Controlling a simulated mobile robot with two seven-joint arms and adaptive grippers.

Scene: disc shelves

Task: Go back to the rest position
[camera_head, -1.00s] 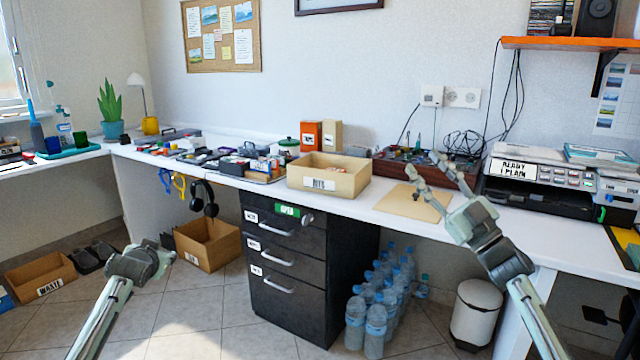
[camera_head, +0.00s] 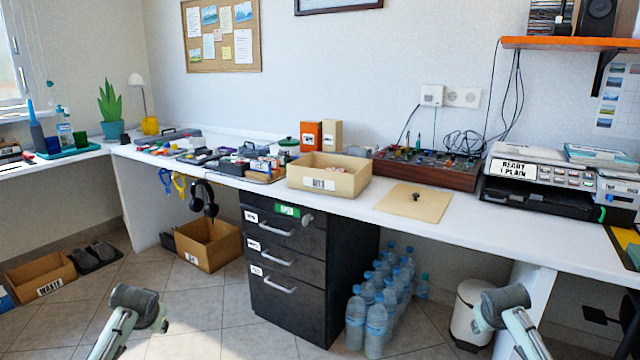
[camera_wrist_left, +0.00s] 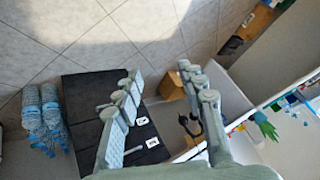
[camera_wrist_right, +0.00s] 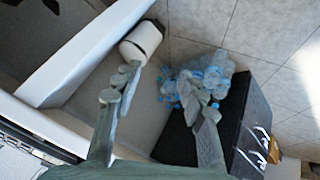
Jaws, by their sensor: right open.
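My left gripper (camera_wrist_left: 160,80) is open in the left wrist view, with its fingers apart and nothing between them. In the head view the left arm (camera_head: 136,308) is at the lower left, low in front of the desk. My right gripper (camera_wrist_right: 165,84) is open and empty in the right wrist view. In the head view the right arm (camera_head: 503,300) is at the lower right, below the desk top and in front of the white bin (camera_head: 468,312). The fingers of both grippers do not show clearly in the head view.
A small dark thing (camera_head: 416,197) lies on the tan mat (camera_head: 400,207) on the white desk. A labelled box (camera_head: 328,183) stands left of it. A black drawer cabinet (camera_head: 290,265) and water bottles (camera_head: 376,318) stand below.

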